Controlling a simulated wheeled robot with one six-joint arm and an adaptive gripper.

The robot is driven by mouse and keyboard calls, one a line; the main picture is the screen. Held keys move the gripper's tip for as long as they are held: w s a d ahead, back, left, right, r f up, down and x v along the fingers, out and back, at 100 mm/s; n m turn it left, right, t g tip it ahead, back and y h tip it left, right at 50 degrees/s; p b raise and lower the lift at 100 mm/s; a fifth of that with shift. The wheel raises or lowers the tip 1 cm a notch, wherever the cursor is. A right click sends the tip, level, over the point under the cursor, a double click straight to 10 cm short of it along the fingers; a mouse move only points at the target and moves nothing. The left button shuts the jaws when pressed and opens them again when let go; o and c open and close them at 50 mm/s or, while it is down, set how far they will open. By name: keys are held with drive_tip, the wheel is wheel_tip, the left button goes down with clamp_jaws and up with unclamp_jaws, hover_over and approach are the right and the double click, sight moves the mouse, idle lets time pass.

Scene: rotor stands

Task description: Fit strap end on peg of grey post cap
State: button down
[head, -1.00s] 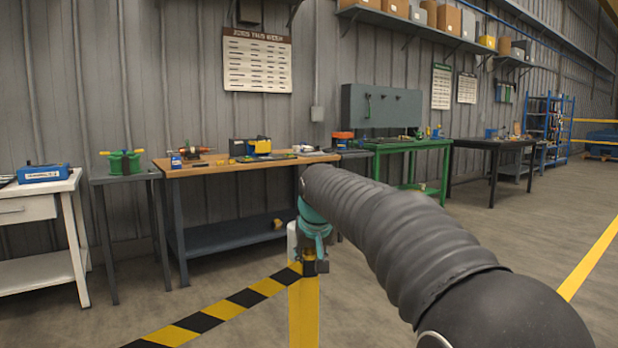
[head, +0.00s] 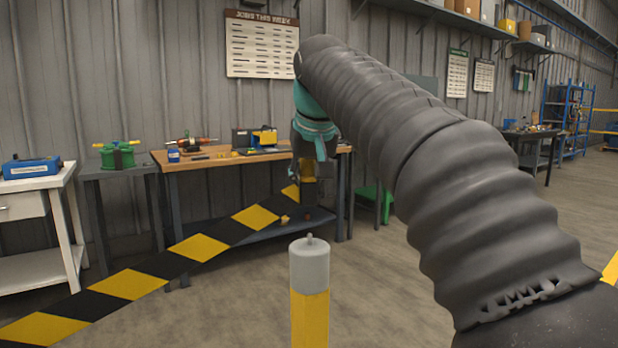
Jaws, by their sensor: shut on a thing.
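A yellow post (head: 310,318) stands upright in the lower middle of the head view. Its grey cap (head: 309,266) has a small peg (head: 310,239) on top, and the peg is bare. A black and yellow strap (head: 200,247) runs from the lower left up to my gripper (head: 309,198). My gripper is shut on the strap end (head: 293,193), which appears above the cap in the picture and apart from it. My arm and the dark gripper body hide part of the strap end, so any hole in it cannot be seen.
A wooden-topped workbench (head: 215,162) with tools stands behind the strap. A grey table (head: 118,168) bearing a green device and a white table (head: 30,184) stand at left. The floor around the post is clear. My arm covers much of the right side.

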drive_tip(key=shift+d+f, duration=0.2)
drive_tip(key=shift+f, duration=0.9)
drive_tip(key=shift+f+b, duration=1.5)
drive_tip(key=shift+f, duration=0.9)
drive_tip(key=shift+f+b, duration=0.3)
drive_tip(key=shift+f, duration=0.2)
drive_tip(key=c, duration=0.7)
unclamp_jaws()
